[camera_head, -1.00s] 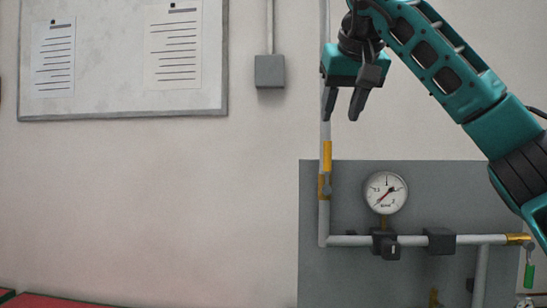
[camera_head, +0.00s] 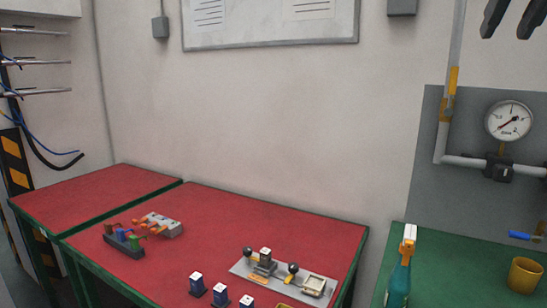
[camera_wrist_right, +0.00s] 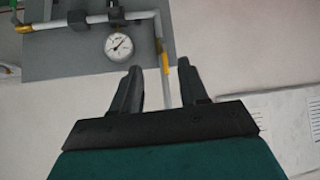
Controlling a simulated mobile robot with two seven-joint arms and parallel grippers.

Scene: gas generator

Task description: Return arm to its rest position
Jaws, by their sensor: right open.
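My right gripper (camera_head: 512,16) shows only as two dark fingertips at the top right edge of the head view. In the right wrist view the gripper (camera_wrist_right: 158,82) is open, with its two dark fingers apart and nothing between them but the wall and pipe behind. The rest of the right arm is out of the head view. A round pressure gauge (camera_head: 509,120) and a grey pipe with a yellow-handled valve (camera_head: 452,80) are on a grey panel below the fingertips. The gauge also shows beyond the fingers in the right wrist view (camera_wrist_right: 118,46). My left gripper is not in view.
A red-topped table (camera_head: 230,225) carries a metal fixture (camera_head: 285,278), small blocks and coloured parts. A green table (camera_head: 440,245) at right holds a teal bottle (camera_head: 398,283) and a yellow cup (camera_head: 524,274). Racks with cables stand at far left.

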